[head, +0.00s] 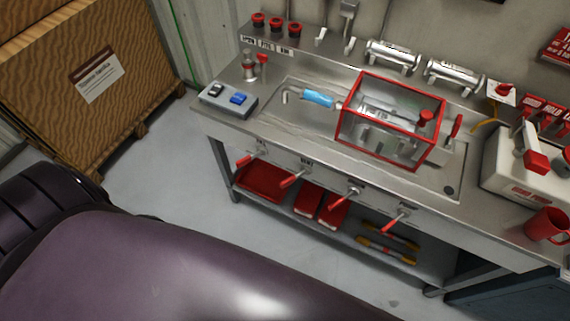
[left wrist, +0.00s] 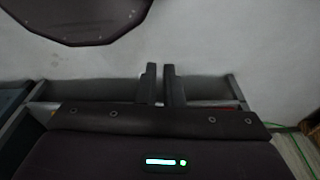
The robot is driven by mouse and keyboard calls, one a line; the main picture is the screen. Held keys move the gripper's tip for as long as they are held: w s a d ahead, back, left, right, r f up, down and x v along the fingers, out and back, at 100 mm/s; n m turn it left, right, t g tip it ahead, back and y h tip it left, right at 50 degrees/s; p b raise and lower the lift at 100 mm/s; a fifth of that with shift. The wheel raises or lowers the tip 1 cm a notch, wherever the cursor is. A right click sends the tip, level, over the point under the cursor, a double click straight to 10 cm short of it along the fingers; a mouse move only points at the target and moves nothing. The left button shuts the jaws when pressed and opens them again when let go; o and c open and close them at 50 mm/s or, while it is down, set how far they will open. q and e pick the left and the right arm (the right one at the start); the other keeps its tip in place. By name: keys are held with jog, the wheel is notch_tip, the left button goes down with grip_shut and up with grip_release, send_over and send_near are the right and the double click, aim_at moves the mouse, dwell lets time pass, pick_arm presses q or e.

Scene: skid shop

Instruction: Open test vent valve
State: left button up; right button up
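Several valves with red lever handles line the bench's front edge in the head view: a leftmost one (head: 246,159), a second (head: 291,179), a third (head: 343,201) and a rightmost one (head: 395,222). Small labels sit by them, too small to read, so I cannot tell which is the test vent valve. The levers slant down and outward to the left. My left gripper (left wrist: 163,84) shows only in the left wrist view, its two fingers a narrow gap apart with nothing between them. It is away from the valves. My right gripper is in neither view.
A red-framed clear box (head: 392,118) stands on the steel bench (head: 300,137), beside a blue-gripped tool (head: 318,98). A switch box (head: 228,99) is at its left end, a red mug (head: 546,225) at its right. A wooden crate (head: 95,110) stands left; floor (head: 165,175) between is clear.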

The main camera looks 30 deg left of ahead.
aim_at(293, 179)
pick_arm(q)
jog(key=w+a+n+t+b, duration=0.1)
jog(key=w+a+b, duration=0.1)
jog(key=w, duration=0.2)
jog(key=w+a+f+n+t+b, duration=0.1)
jog(key=w+a+n+t+b, duration=0.1)
jog(key=w, duration=0.2)
jog(key=w+a+f+n+t+h+b, duration=0.1)
jog(key=w+a+b, duration=0.1)
jog(key=w+b, duration=0.1)
jog(key=shift+w, duration=0.9)
grip_shut()
jog(key=w+a+r+n+t+h+b, duration=0.1)
jog(key=w+a+r+n+t+b, duration=0.1)
jog(key=w+r+b, duration=0.3)
jog(key=w+a+r+n+t+h+b, duration=0.1)
jog(key=w+a+n+t+b, duration=0.15)
jog(key=w, duration=0.35)
jog(key=w+a+r+n+t+h+b, duration=0.1)
jog(key=w+r+h+b, duration=0.2)
jog(key=r, duration=0.5)
jog(key=w+r+n+t+h+b, duration=0.1)
jog(key=w+r+t+h+b, duration=0.1)
jog(key=r+h+b, duration=0.3)
notch_tip(293, 179, up, 4)
jog(key=w+b, duration=0.1)
jog(key=b, duration=0.1)
jog(key=shift+w+a+r+h+b, duration=0.15)
jog(key=shift+w+a+h+b, duration=0.15)
jog(key=shift+a, duration=0.1)
